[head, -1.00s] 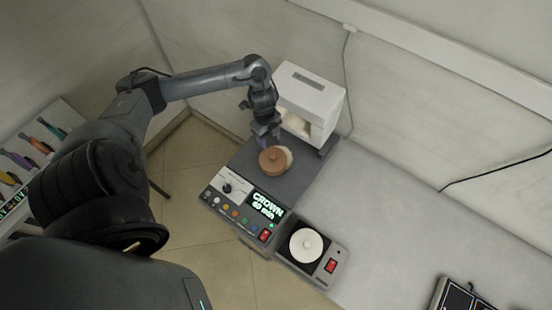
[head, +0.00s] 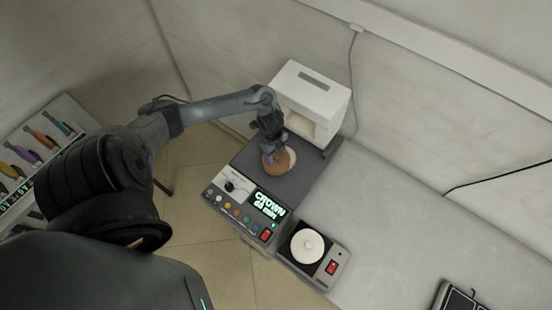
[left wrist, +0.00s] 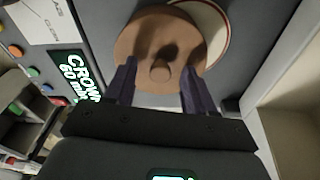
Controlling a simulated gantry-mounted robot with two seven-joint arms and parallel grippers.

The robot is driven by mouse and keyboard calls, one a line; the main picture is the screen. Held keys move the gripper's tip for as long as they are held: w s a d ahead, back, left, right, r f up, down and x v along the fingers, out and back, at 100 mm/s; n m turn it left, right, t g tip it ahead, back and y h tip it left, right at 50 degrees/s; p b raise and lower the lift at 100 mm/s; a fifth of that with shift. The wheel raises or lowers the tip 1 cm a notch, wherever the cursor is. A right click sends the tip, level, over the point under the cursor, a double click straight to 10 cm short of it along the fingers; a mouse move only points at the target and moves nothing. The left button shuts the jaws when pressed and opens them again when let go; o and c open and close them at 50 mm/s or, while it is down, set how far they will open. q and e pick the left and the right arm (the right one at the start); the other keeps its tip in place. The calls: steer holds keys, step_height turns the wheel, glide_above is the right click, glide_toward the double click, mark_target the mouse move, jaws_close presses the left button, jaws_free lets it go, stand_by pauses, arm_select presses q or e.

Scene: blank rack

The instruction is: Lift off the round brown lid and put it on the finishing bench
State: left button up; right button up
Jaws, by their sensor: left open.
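The round brown lid (head: 281,163) is on the dark top of the machine, partly hidden by my left gripper in the head view. In the left wrist view the lid (left wrist: 143,48) shows a small round knob (left wrist: 160,71) near its middle. A pale round piece with a rim (left wrist: 212,28) shows from under the lid's right side. My left gripper (head: 272,152) is open above the lid. In the left wrist view its two fingers (left wrist: 158,82) stand either side of the knob, apart from it. My right gripper is not in view.
A white open-fronted box (head: 312,95) stands right behind the lid. The control panel (head: 240,200) reads CROWN 60 min. A device with a white disc (head: 308,246) is at the front right. The grey bench (head: 400,225) has wide free room. A tool rack (head: 40,150) stands at the left.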

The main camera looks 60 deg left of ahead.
arm_select(q)
steer(key=shift+f, duration=0.1)
jaws_close()
stand_by(0.3)
